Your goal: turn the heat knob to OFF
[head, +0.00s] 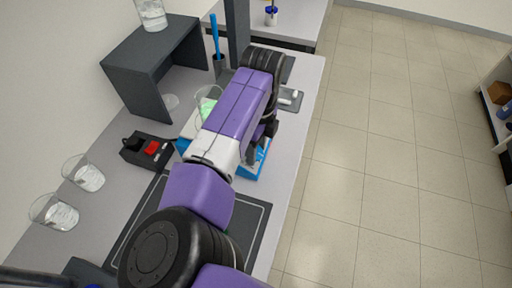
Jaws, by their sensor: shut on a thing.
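The hotplate (262,165) is a blue and white unit on the bench, mostly hidden behind my purple arm. A glass beaker (205,103) with green contents stands on its top. My gripper (254,155) points down at the hotplate's right front side, partly covered by my own arm. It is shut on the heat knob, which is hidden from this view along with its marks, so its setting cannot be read.
A black box with a red switch (152,147) sits left of the hotplate. Two glass beakers (84,173) stand at the left edge. A dark shelf (130,70) and a grey post (237,35) stand behind. Open floor (390,150) lies to the right.

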